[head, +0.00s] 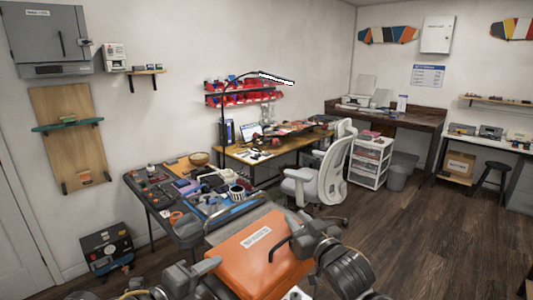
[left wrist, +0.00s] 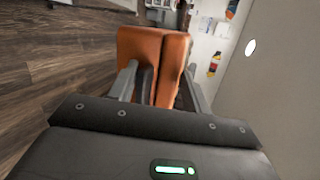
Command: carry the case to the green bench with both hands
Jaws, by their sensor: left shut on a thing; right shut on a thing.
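The orange case (head: 250,252) with a white label on its lid is at the bottom centre of the head view, in front of me. My left gripper (head: 212,264) is at its left side, and my right gripper (head: 296,238) is at its right side by a dark handle (head: 279,246). The left wrist view shows the orange case (left wrist: 138,46) ahead of the left gripper (left wrist: 158,85), whose fingers are shut on a dark handle. Both grippers are shut on the case. The case's lower part is hidden. I cannot make out a green bench.
A dark table (head: 188,235) cluttered with tools stands just beyond the case. A wooden desk (head: 262,158), a white swivel chair (head: 320,180) and a white drawer unit (head: 369,163) are behind it. A black box (head: 106,250) sits on the floor at left. The floor at right is open.

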